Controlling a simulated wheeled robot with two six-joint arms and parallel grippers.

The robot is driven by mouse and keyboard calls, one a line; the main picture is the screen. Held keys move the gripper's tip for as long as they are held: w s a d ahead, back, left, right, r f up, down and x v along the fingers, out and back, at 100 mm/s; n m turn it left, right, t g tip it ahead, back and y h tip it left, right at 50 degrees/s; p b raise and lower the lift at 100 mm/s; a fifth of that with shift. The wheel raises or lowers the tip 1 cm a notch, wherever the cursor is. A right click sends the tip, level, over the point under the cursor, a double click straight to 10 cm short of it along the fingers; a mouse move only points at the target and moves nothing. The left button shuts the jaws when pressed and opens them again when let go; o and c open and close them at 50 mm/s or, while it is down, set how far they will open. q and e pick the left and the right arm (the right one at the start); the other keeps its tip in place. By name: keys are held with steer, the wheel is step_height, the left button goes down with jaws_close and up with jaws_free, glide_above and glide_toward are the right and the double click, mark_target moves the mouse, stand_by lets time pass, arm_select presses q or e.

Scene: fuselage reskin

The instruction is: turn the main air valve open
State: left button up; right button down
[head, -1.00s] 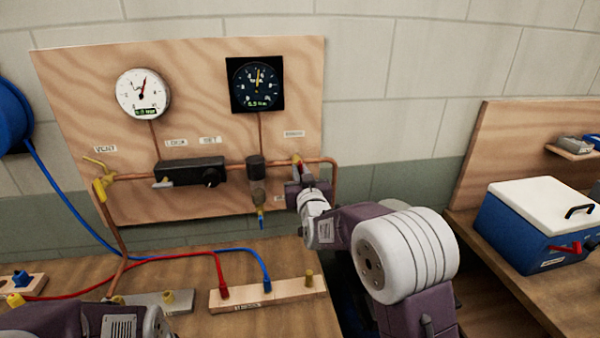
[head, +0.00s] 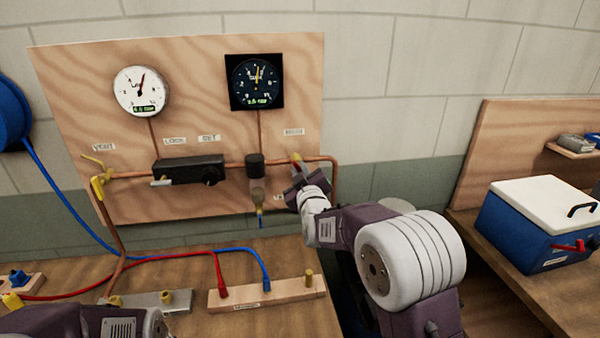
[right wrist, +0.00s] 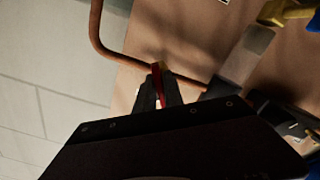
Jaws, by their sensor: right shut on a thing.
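The main air valve (head: 296,157) sits at the right end of the copper pipe on the wooden panel, under a small label. Its brass-coloured top shows above my right gripper (head: 297,183); the rest is hidden behind the jaws. In the right wrist view, my right gripper (right wrist: 158,92) is shut on the valve's red handle (right wrist: 156,75), which shows between the fingertips. My left gripper is out of view; only part of my left arm shows at the bottom left of the head view.
A white gauge (head: 141,91) and a black gauge (head: 256,82) hang above the pipe. A black regulator block (head: 189,170) and a yellow vent valve (head: 97,164) are to the left. Red and blue hoses (head: 265,275) cross the bench. A blue box (head: 535,222) stands at the right.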

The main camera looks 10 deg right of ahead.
steer(key=n, duration=0.5)
steer(key=shift+f+n, duration=0.1)
steer(key=shift+n, duration=0.2)
arm_select(q)
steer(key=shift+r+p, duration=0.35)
steer(key=shift+p, duration=0.05)
arm_select(e)
steer(key=n, duration=0.5)
steer(key=shift+n, duration=0.3)
steer(key=shift+f, duration=0.15)
steer(key=c, duration=1.7)
jaws_free()
steer(key=shift+o, duration=0.9)
steer(key=shift+s+r, duration=0.1)
steer(key=shift+r, duration=0.1)
